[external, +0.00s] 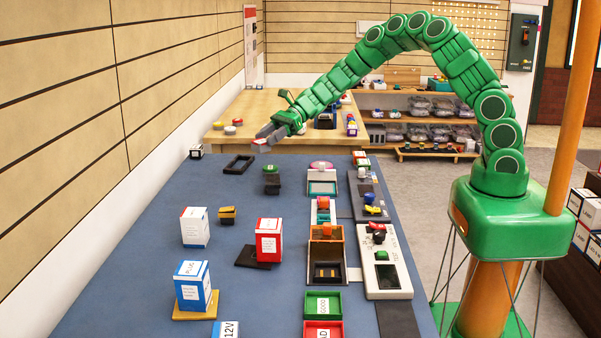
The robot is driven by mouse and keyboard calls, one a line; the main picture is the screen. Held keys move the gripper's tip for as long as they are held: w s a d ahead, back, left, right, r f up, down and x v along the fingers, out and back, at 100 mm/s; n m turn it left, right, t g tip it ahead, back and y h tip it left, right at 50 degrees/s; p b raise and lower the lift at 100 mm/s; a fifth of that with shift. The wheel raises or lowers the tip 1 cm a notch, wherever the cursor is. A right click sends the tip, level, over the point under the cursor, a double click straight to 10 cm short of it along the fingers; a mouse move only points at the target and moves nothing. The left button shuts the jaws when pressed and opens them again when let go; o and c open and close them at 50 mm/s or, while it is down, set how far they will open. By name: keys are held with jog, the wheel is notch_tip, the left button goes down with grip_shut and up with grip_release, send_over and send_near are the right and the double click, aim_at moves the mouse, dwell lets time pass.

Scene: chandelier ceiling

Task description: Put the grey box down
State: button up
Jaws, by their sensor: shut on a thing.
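My gripper (265,135) is at the end of the green arm, over the far end of the blue-grey table (130,262). It is shut on a small grey box (260,145), which has a reddish patch on it. The box appears to be above the table surface, but its exact height cannot be told. The fingers hide part of it. A black open frame (238,164) lies on the table, below and left of the box in the picture.
White (195,229), red (268,241) and blue (192,287) cartons stand on the near left. Trays and devices, including a white panel (386,281), line the right side. A wooden table (290,108) stands behind. Bare surface lies around the black frame.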

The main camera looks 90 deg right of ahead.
jog(key=shift+w+d+f, duration=0.35)
jog(key=shift+w+f, duration=1.1)
jog(key=shift+w, duration=0.3)
jog(key=shift+w+d+f, duration=0.4)
jog(key=shift+w+f, duration=1)
jog(key=shift+w, duration=0.35)
jog(key=shift+w+d+f, duration=0.35)
jog(key=shift+w+f, duration=1.1)
jog(key=shift+w, duration=0.3)
jog(key=shift+f, duration=1.5)
jog(key=shift+f, duration=0.1)
jog(key=o, duration=1.1)
